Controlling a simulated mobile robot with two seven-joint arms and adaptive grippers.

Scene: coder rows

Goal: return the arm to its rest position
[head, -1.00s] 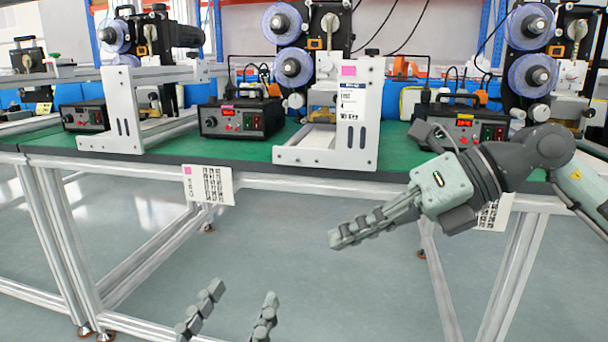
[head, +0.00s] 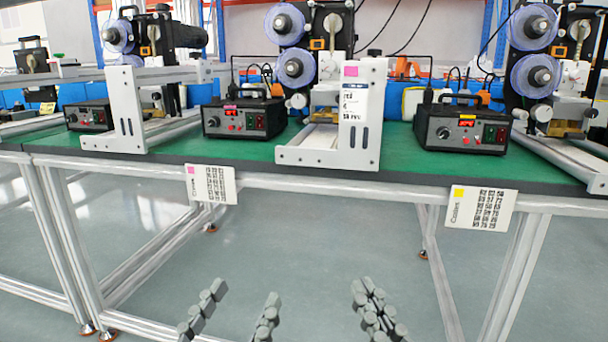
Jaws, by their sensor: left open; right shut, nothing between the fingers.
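My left gripper (head: 235,312) is at the bottom of the head view, left of the middle. Its two grey fingers stand apart with nothing between them. My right gripper (head: 376,312) is at the bottom, right of the middle. Its fingers are together and hold nothing. Both grippers are low in front of the workbench (head: 262,178), below its front edge and apart from it. The rest of both arms is out of the picture.
On the green bench top stand black control boxes (head: 462,130), white frames (head: 362,115) and coder machines with blue-rimmed reels (head: 533,75). Code cards (head: 481,208) hang at the front edge. The floor (head: 330,255) before the bench is clear.

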